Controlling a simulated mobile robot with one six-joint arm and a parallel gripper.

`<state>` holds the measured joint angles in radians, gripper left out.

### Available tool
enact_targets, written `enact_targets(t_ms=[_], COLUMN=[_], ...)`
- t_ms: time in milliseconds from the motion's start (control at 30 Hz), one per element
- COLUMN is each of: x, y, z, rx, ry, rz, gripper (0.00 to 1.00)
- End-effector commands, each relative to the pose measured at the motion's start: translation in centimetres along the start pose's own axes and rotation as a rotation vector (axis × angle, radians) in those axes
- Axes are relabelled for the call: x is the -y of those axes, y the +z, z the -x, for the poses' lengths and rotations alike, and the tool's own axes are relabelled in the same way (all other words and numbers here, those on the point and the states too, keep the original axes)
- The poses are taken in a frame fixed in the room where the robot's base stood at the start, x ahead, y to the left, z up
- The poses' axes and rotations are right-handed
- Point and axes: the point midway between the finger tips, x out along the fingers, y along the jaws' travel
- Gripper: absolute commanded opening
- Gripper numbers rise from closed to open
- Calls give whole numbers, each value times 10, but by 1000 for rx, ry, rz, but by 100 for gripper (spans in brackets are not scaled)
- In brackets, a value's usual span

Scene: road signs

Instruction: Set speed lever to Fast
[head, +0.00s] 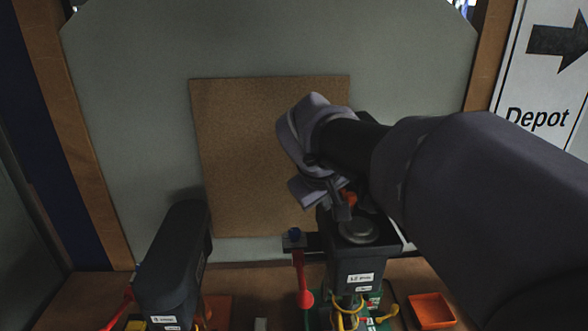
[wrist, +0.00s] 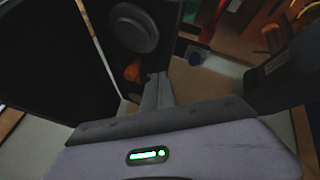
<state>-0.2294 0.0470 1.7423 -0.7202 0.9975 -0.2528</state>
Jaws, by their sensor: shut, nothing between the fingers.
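My gripper (head: 341,208) is at the top of the right black machine (head: 355,268), beside a round grey disc (head: 358,231). Its fingers are together and empty; they also show in the wrist view (wrist: 158,84). A small orange piece (head: 348,198) is close beside the fingertips; it also shows in the wrist view (wrist: 132,72). I cannot tell whether they touch. No speed marking is readable, so I cannot tell which part is the speed lever.
A second black machine (head: 175,262) stands at the left with another red lever (head: 119,306). An orange tray (head: 432,310) lies at the lower right, near yellow cables (head: 347,319). A brown board (head: 250,150) is behind. A Depot sign (head: 545,75) is at the right.

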Motion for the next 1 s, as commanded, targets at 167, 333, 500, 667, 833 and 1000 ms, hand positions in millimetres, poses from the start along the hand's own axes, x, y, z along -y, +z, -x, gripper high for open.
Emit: enact_targets(t_ms=[167, 333, 500, 667, 833, 1000], x=[-13, -30, -35, -35, -39, -57], y=[0, 1, 1, 1, 4, 16], z=[-28, -38, -42, -42, -42, -44], rx=[3, 2, 0, 0, 1, 1], ry=[1, 0, -1, -1, 0, 1], rz=[-5, -5, -2, -2, -4, -6], gripper=[0, 0, 0, 0, 0, 0])
